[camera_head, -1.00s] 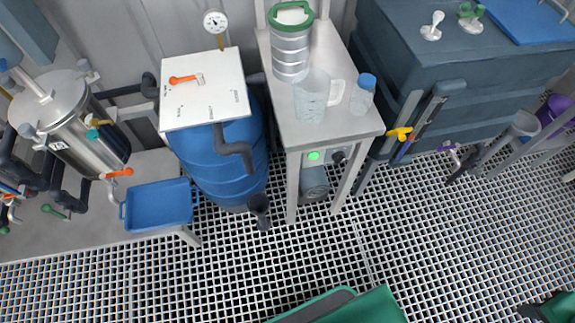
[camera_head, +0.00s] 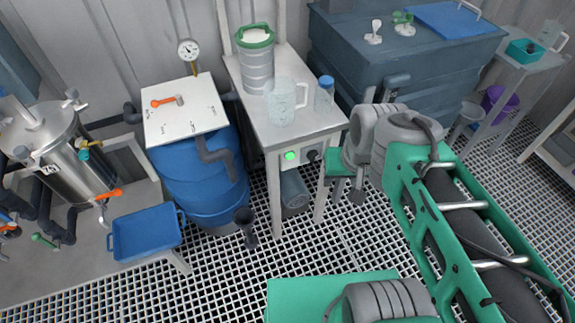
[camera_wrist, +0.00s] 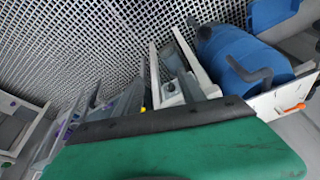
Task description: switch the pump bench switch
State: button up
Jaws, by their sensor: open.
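The pump bench (camera_head: 315,128) is a narrow grey bench in the middle of the head view. Its front panel carries a lit green button (camera_head: 291,155) and, to the right of it, a dark round knob (camera_head: 313,155), which looks like the switch. The knob's setting is too small to tell. My gripper (camera_head: 347,193) is open, partly seen below my wrist joints, just right of the bench front and apart from the knob in the picture. Its fingers do not show clearly in the wrist view, where the bench (camera_wrist: 207,82) appears turned around beyond a green part of mine.
A clear jug (camera_head: 284,103), a blue-capped bottle (camera_head: 324,96) and a green-rimmed canister (camera_head: 256,68) stand on the bench. A blue barrel (camera_head: 200,180) is on its left, a dark tank (camera_head: 400,75) behind right. The grating floor (camera_head: 220,280) in front is clear.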

aim_at(315, 159)
jog(key=shift+o, duration=1.4)
jog(key=w+a+f+m+y+b, duration=0.1)
jog(key=w+f+b, duration=0.2)
jog(key=f, duration=0.3)
jog(key=w+a+f+m+t+y+b, duration=0.1)
jog(key=w+a+f+m+b, duration=0.1)
jog(key=f, duration=0.4)
jog(key=w+b, duration=0.1)
jog(key=b, duration=0.1)
jog(key=shift+a+f+b, duration=0.15)
jog(key=shift+f+b, duration=0.05)
jog(key=shift+b, duration=0.15)
jog(key=w+a+f+m+t+y+b, duration=0.35)
jog(key=w+f+m+b, duration=0.45)
jog(key=f, duration=0.3)
jog(key=w+d+f+m+t+b, duration=0.35)
jog(key=d+m+t+b, duration=0.2)
jog(key=m, duration=0.35)
jog(key=w+d+f+m+t+b, duration=0.3)
jog(key=w+d+m+t+b, duration=0.1)
jog(key=m+b, duration=0.4)
jog(key=shift+m, duration=0.6)
jog(key=x, duration=0.6)
jog(key=shift+w+a+r, duration=0.25)
jog(key=shift+a, duration=0.2)
jog(key=shift+c, duration=0.5)
jog(key=shift+d, duration=0.1)
grip_shut()
